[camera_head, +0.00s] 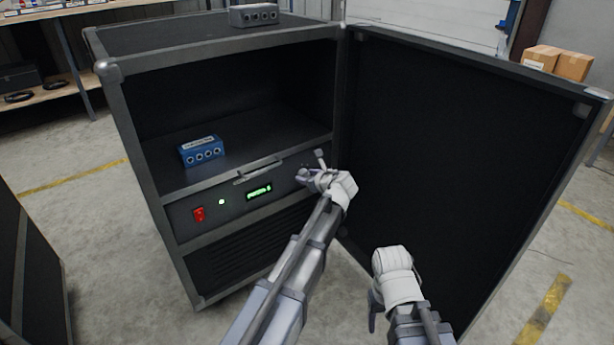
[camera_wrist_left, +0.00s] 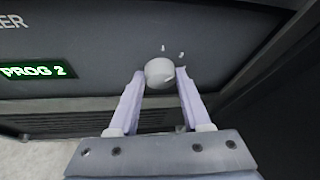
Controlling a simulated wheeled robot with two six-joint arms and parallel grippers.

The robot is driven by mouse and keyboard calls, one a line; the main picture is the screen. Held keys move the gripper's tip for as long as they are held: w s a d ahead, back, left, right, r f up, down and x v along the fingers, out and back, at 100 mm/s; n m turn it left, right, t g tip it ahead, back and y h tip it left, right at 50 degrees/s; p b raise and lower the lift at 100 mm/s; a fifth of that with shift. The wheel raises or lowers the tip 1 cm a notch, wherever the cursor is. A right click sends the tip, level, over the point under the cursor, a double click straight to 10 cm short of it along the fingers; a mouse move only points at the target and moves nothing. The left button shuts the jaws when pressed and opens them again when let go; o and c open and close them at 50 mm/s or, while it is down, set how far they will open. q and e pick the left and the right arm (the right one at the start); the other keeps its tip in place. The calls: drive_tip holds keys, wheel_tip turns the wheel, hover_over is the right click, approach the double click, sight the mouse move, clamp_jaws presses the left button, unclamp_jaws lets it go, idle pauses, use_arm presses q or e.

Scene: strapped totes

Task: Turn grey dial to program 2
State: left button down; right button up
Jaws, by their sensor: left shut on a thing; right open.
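The round grey dial (camera_wrist_left: 160,73) is on the front panel of the black cabinet, between the two fingers of my left gripper in the left wrist view. My left gripper (camera_head: 312,168) is shut on the dial; in the head view the hand mostly hides it. The green display (camera_wrist_left: 38,71) left of the dial reads PROG 2 in the left wrist view. In the head view the display (camera_head: 259,191) is lit but too small to read surely. My right gripper (camera_head: 377,300) is open and apart from the cabinet, low in the head view.
The cabinet door (camera_head: 455,140) stands wide open on the right, close to both arms. A red switch (camera_head: 199,214) and a small lit lamp (camera_head: 221,202) sit left on the panel. A blue box (camera_head: 202,152) stands on the shelf above; a grey box (camera_head: 254,15) is on top.

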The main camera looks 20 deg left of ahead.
use_arm(q)
drive_tip(key=shift+c, duration=1.8)
unclamp_jaws()
drive_tip(key=p+v, duration=0.3)
drive_tip(key=v, duration=0.4)
drive_tip(key=shift+s+d+r, duration=0.2)
drive_tip(key=shift+s+d, duration=0.05)
